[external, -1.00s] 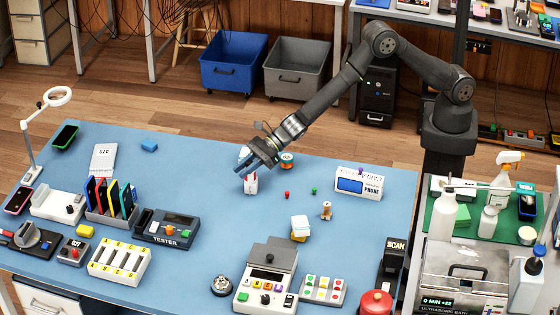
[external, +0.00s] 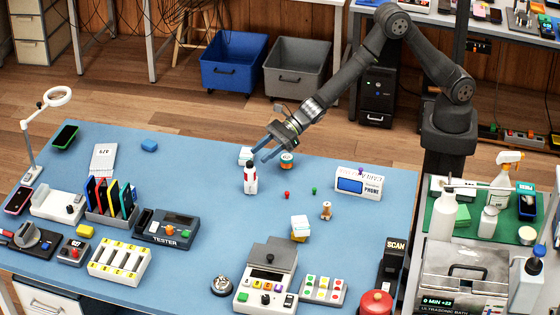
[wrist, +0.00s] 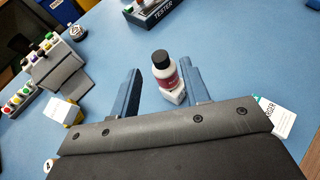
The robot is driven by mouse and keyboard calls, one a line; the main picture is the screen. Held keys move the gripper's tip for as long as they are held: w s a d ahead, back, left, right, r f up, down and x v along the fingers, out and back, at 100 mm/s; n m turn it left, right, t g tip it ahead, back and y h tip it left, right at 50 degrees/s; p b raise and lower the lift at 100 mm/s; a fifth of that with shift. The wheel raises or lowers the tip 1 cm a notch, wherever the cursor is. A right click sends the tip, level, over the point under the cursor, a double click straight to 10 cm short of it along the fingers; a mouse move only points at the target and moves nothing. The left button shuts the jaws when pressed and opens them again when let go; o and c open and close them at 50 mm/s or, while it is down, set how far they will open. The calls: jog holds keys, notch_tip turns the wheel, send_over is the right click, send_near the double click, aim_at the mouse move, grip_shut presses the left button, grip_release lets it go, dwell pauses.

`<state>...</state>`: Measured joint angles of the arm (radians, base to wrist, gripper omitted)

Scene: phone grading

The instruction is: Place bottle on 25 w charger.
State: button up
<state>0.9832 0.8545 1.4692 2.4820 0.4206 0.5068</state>
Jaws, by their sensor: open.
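The white bottle (external: 250,176) with a red label and black cap stands upright near the back of the blue table. My gripper (external: 260,150) is open and empty, behind and above the bottle. In the wrist view its fingers (wrist: 160,82) are wide apart, clear of the bottle.
A teal-and-orange tin (external: 286,160) is near my gripper. The tester (external: 165,228) and button panels line the front. The table between the bottle and the tester is clear.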

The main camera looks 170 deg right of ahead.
aim_at(251, 162)
jog(key=shift+v, duration=2)
jog(key=x, duration=1.2)
jog(key=shift+f, duration=0.1)
jog(key=shift+r, duration=0.85)
